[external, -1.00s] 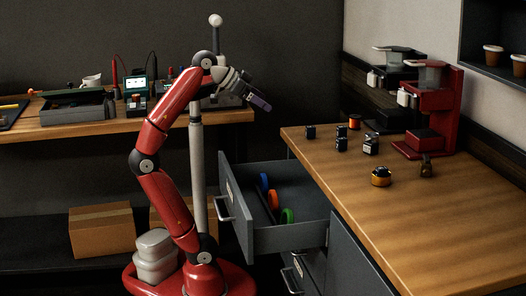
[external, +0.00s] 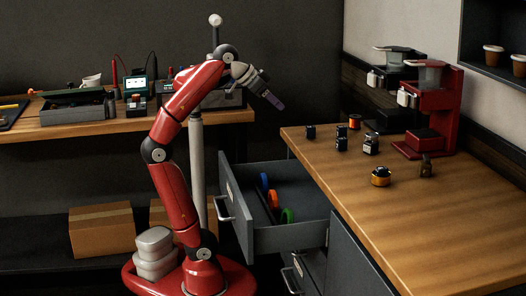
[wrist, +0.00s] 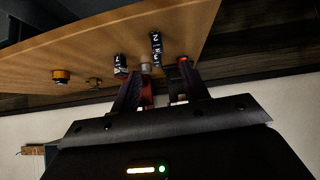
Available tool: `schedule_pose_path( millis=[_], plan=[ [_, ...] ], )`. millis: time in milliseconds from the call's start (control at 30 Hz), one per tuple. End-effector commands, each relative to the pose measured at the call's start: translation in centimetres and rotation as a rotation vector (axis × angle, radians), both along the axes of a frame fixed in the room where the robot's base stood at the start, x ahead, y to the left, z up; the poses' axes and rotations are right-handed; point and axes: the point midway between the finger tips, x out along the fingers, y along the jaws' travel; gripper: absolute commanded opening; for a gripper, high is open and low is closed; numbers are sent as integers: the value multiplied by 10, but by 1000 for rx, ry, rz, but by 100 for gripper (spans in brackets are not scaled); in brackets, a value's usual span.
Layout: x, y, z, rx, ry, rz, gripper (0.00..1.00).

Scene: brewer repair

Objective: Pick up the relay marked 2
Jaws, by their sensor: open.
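A small black relay (wrist: 156,43) with a white 2 on its face stands on the wooden counter (wrist: 95,42) in the wrist view. Another dark relay (wrist: 120,63) with a white mark is left of it. In the external view several small dark relays, one of them here (external: 341,144), stand near the counter's far left end; their marks are too small to read. My gripper (external: 276,101) is open and empty, in the air left of the counter and apart from the relays. Its purple fingers (wrist: 162,88) also show in the wrist view.
A red brewer (external: 436,105) and a black brewer (external: 392,85) stand at the counter's back. An orange spool (external: 355,121) is near the relays. A yellow-and-black part (external: 381,177) lies nearer. An open drawer (external: 285,238) juts out below the counter. The counter's front is clear.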

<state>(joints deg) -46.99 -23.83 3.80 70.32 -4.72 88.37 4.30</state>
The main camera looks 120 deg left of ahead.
Motion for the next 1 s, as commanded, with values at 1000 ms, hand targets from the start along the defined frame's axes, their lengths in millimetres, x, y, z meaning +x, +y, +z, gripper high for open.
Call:
schedule_pose_path(
  millis=[1000],
  plan=[
    [91,74,-96,-255,313,-19,45]
  ],
)
